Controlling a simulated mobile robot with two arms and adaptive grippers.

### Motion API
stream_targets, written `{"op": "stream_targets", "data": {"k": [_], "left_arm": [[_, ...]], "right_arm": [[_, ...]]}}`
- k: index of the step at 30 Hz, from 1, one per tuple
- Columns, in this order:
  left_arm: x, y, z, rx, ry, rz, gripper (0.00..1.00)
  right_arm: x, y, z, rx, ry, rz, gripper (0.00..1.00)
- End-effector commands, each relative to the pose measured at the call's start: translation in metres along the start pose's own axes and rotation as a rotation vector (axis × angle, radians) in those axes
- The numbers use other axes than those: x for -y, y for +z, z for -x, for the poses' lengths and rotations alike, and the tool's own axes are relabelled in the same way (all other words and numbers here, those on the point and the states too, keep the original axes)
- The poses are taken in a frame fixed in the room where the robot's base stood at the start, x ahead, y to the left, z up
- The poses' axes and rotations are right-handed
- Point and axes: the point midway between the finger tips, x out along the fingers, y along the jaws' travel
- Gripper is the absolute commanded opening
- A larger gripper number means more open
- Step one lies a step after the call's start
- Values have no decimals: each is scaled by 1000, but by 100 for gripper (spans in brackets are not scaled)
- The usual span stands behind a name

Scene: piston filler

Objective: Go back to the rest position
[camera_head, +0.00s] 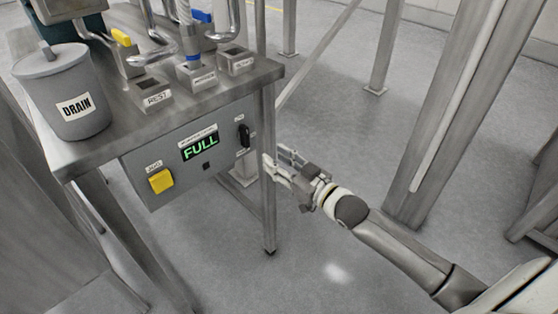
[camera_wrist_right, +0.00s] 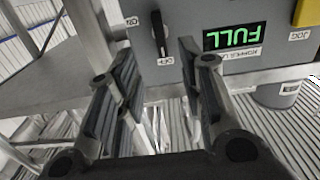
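My right gripper (camera_head: 279,162) is beside the front right leg of the filler table, near the right end of the control panel (camera_head: 160,155). In the right wrist view its two fingers (camera_wrist_right: 156,62) are spread apart with nothing between them. The black rotary switch (camera_head: 243,135) is close by on the panel; in the wrist view the switch (camera_wrist_right: 160,36) shows beyond the fingertips, and I see no contact. The green display (camera_head: 200,146) reads FULL and appears upside down in the wrist view (camera_wrist_right: 235,37). My left gripper is not in view.
The steel table (camera_head: 120,128) carries a grey DRAIN pot (camera_head: 62,90), a REST block (camera_head: 153,95), valves and pipes. A yellow button (camera_head: 161,180) is on the panel's left. A grey post (camera_head: 440,110) stands at the right. The floor (camera_head: 340,110) between is clear.

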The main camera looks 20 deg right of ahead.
Motion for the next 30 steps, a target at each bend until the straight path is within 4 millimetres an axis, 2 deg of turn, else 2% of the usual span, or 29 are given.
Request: {"op": "stream_targets", "data": {"k": [14, 17, 20, 23, 24, 26, 27, 29, 30], "left_arm": [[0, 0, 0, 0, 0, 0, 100], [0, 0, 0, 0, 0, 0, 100], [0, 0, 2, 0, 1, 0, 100], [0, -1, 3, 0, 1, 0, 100], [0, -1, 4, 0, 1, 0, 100], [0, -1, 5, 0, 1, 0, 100], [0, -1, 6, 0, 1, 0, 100], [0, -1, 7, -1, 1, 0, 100], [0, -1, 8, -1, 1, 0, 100]], "right_arm": [[0, 0, 1, 1, 1, -1, 36], [-4, 13, 1, 22, 14, -3, 36], [-15, 50, 5, 88, 53, -10, 36], [-29, 114, 17, 203, 112, -15, 36], [-33, 143, 25, 257, 136, -19, 36], [-37, 187, 40, 340, 167, -21, 36], [-37, 216, 52, 395, 185, -26, 36], [-35, 257, 72, 480, 207, -28, 36], [-32, 285, 87, 537, 220, -32, 36]]}}
